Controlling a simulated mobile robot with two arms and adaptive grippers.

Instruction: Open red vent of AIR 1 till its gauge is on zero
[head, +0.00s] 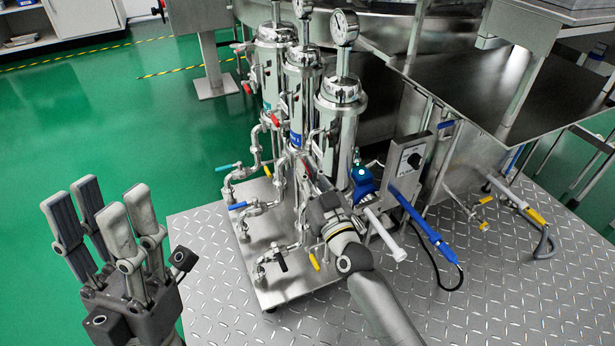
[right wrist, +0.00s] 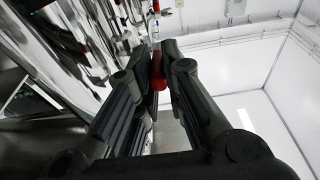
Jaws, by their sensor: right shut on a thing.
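Three steel filter housings stand in a row in the head view, each with a round gauge on top. The nearest gauge (head: 343,27) is too small to read, and the other two are cut off by the top edge. A blue label shows on the middle housing (head: 302,88); its text is not clear. My right gripper (head: 309,178) reaches in front of the housings. In the right wrist view its fingers are shut on a red vent handle (right wrist: 158,72). I cannot tell which housing this vent belongs to. My left gripper (head: 103,215) is open and empty, fingers up, at the left.
Other red handles (head: 274,119) sit among the pipes, with a teal handle (head: 224,168), a blue handle (head: 237,206) and a yellow handle (head: 314,261) lower down. A control box (head: 408,162) stands right of my right arm. Green floor is free at the left.

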